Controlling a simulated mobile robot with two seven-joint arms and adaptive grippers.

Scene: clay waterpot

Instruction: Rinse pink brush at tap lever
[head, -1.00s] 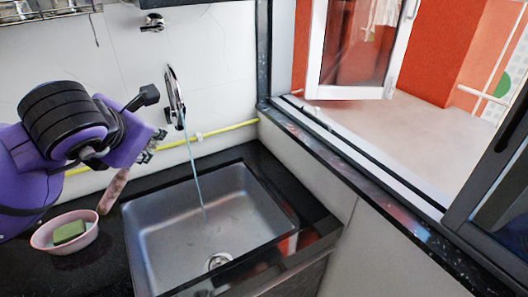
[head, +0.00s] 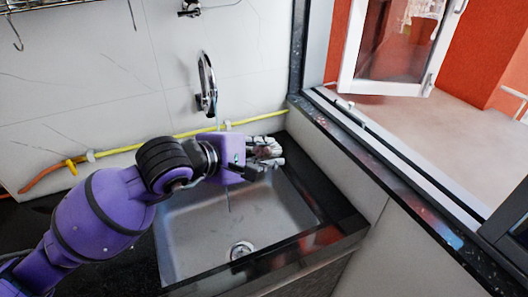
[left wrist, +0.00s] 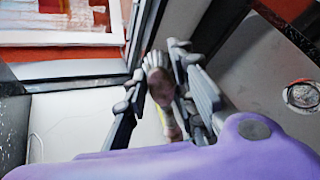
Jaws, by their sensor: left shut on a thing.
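My left gripper (head: 266,150) is over the back part of the sink (head: 188,235), below and right of the curved metal tap (head: 207,85). In the left wrist view, its fingers (left wrist: 165,95) are closed around the pink brush (left wrist: 160,88), whose pale end points up in that picture. In the head view the brush is hidden or too small to make out. A thin stream of water (head: 229,202) shows below my left wrist and falls into the sink. My wrist crosses in front of its upper part. My right gripper is not in view.
A yellow hose (head: 130,148) runs along the white tiled wall behind the sink. A dark window ledge (head: 350,150) and an open window (head: 400,45) stand at the right. The drain (head: 241,249) is at the sink's bottom, and the front of the basin is clear.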

